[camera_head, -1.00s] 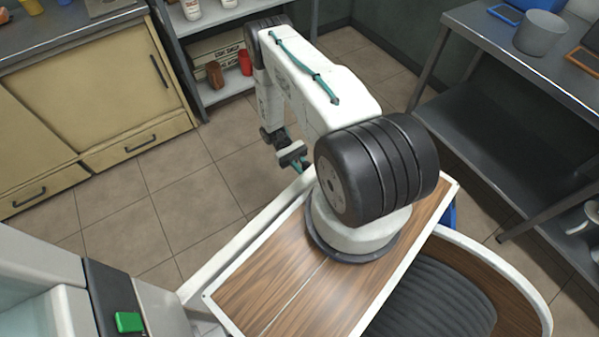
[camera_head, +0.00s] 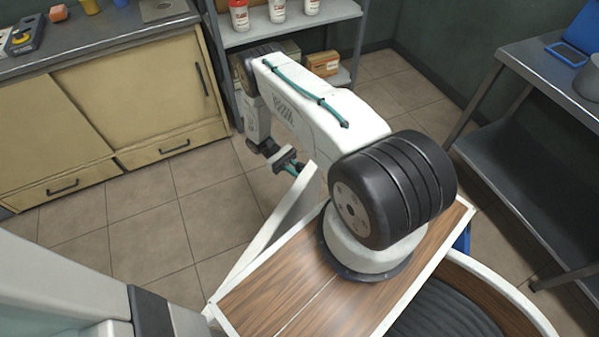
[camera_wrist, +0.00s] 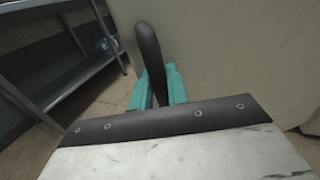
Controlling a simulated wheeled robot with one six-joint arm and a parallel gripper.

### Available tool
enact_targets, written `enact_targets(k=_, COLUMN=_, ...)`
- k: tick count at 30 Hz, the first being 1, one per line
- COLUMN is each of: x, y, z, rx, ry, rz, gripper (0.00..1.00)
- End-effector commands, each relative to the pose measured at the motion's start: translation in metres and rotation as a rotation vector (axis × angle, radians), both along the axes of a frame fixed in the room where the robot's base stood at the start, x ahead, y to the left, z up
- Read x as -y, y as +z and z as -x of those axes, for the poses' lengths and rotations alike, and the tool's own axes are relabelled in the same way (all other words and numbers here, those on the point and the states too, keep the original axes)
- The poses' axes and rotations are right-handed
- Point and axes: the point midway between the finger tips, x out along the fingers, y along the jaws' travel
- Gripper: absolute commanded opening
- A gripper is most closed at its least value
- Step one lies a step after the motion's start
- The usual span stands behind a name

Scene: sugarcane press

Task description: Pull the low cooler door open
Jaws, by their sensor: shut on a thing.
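The low cooler door shows in the head view as a narrow white top edge (camera_head: 268,222), standing at an angle out from the wood-topped cooler (camera_head: 285,290). It is partly open, with the gap widest near my gripper. In the wrist view the door is a plain pale panel (camera_wrist: 225,50). A dark upright handle (camera_wrist: 148,45) stands between the teal fingers of my gripper (camera_wrist: 158,88), which is shut on it. My gripper also shows in the head view (camera_head: 296,167), at the far end of the door. The handle is hidden there.
Beige cupboards (camera_head: 130,100) stand at left and a shelf rack (camera_head: 295,25) with bottles and boxes stands behind my arm. A steel table (camera_head: 545,115) stands at right. Tiled floor (camera_head: 220,215) is clear between the door and the cupboards.

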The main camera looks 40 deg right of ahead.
Motion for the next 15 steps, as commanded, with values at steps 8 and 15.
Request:
enact_targets(k=8, x=-0.0006, y=-0.0009, z=0.0025, rx=-0.003, ry=-0.007, rz=-0.002, gripper=0.34)
enact_targets(k=15, x=0.0013, y=-0.0005, z=0.0018, rx=-0.002, ry=-0.008, rz=-0.001, gripper=0.34)
